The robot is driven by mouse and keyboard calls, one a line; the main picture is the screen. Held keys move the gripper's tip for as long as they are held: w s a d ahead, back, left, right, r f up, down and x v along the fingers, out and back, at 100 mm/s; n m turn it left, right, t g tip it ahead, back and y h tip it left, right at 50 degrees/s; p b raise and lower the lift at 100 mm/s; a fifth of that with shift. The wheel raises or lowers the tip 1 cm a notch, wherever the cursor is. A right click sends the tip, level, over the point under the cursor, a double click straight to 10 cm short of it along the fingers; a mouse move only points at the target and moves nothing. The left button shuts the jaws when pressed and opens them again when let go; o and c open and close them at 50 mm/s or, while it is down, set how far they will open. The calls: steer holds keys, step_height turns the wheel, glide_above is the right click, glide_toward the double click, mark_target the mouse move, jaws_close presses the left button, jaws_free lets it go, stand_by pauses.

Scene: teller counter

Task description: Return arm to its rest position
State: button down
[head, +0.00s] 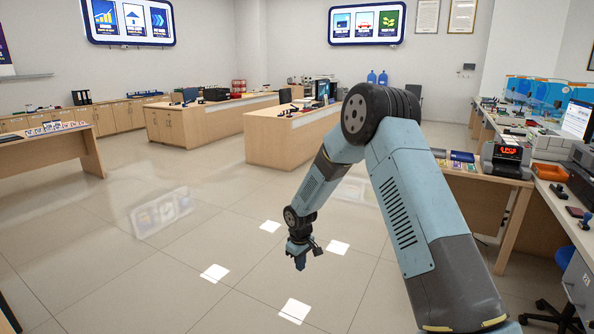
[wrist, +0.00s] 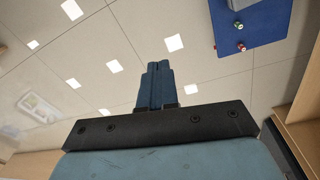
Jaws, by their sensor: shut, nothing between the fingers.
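My arm is raised and bent in the head view, with its forearm sloping down to the left. My gripper (head: 300,262) hangs over the open tiled floor, pointing down, apart from any furniture. In the wrist view my gripper (wrist: 155,68) shows its two fingers pressed together, with nothing between them. Floor tiles with bright light patches lie beyond the fingertips.
A counter (head: 500,184) with a red-display machine (head: 505,158) stands right of my arm. Wooden desks (head: 290,139) stand behind, and another table (head: 48,146) is at the left. A blue surface (wrist: 262,22) shows at the wrist view's upper right. The middle floor is clear.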

steer(key=s+d+r+m+t, duration=0.15)
steer(key=s+d+r, duration=0.3)
steer(key=r, duration=0.55)
steer(key=s+d+r+m, duration=0.2)
steer(key=s+d+r, duration=0.25)
steer(key=r, duration=0.65)
steer(key=s+d+r+m+t, duration=0.1)
steer(key=s+d+r, duration=0.35)
steer(key=r, duration=0.55)
steer(key=s+d+r+m, duration=0.1)
steer(key=s+d+r, duration=0.1)
steer(key=s, duration=0.6)
steer(key=s+d+r+m+t, duration=0.1)
steer(key=s+d+r+m, duration=0.1)
steer(key=s, duration=0.7)
steer(key=s+d+r+m+t, duration=0.1)
steer(key=s+d+r, duration=0.3)
steer(key=s, duration=0.5)
steer(key=shift+s+d+r+m, duration=0.15)
steer(key=shift+d+r+m, duration=0.1)
steer(key=shift+r+m, duration=0.4)
